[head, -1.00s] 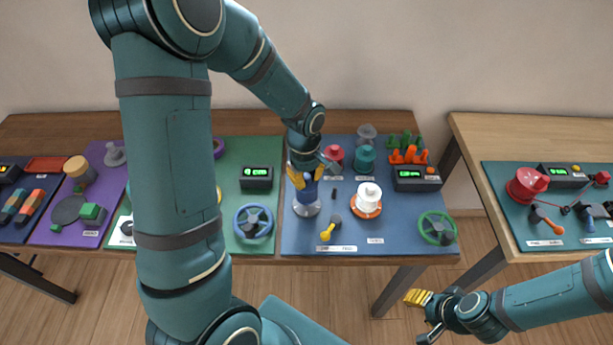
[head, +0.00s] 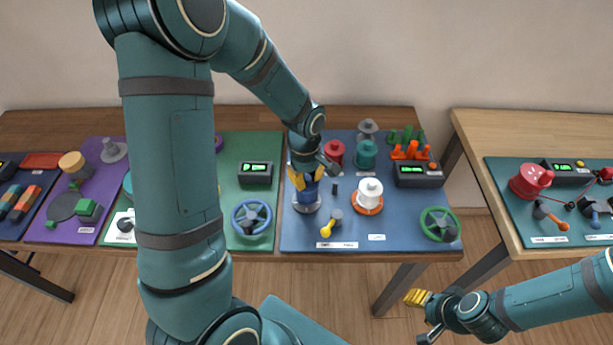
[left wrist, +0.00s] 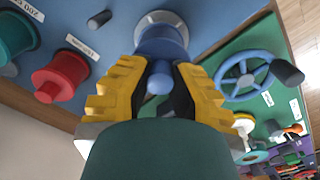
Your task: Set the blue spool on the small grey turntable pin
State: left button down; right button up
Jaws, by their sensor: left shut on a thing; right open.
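The blue spool (head: 309,188) is between the yellow fingers of my left gripper (head: 303,181), which is shut on it. In the left wrist view the spool (left wrist: 162,44) also sits between the two fingers (left wrist: 159,85). The small grey turntable (head: 307,207) lies directly below the spool on the blue mat; its pale round rim (left wrist: 150,18) shows behind the spool in the left wrist view. The pin is hidden, and I cannot tell whether the spool touches the turntable. My right gripper (head: 422,317) is open and empty, low in front of the table.
A white spool on an orange base (head: 369,195), a yellow-handled lever (head: 328,227) and a green handwheel (head: 438,225) stand to the right. Red (head: 334,153) and teal (head: 365,154) spools stand behind. A blue handwheel (head: 252,217) is on the green mat to the left.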

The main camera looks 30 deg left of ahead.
pick_arm(q)
jog(key=shift+f, duration=0.15)
jog(key=shift+f+b, duration=0.35)
jog(key=shift+b, duration=0.1)
jog(key=shift+f+b, duration=0.3)
jog(key=shift+f, duration=0.05)
jog(key=c, duration=0.9)
grip_release()
jog(key=shift+r, duration=0.15)
jog(key=shift+r+p, duration=3.05)
jog(key=shift+r, duration=0.9)
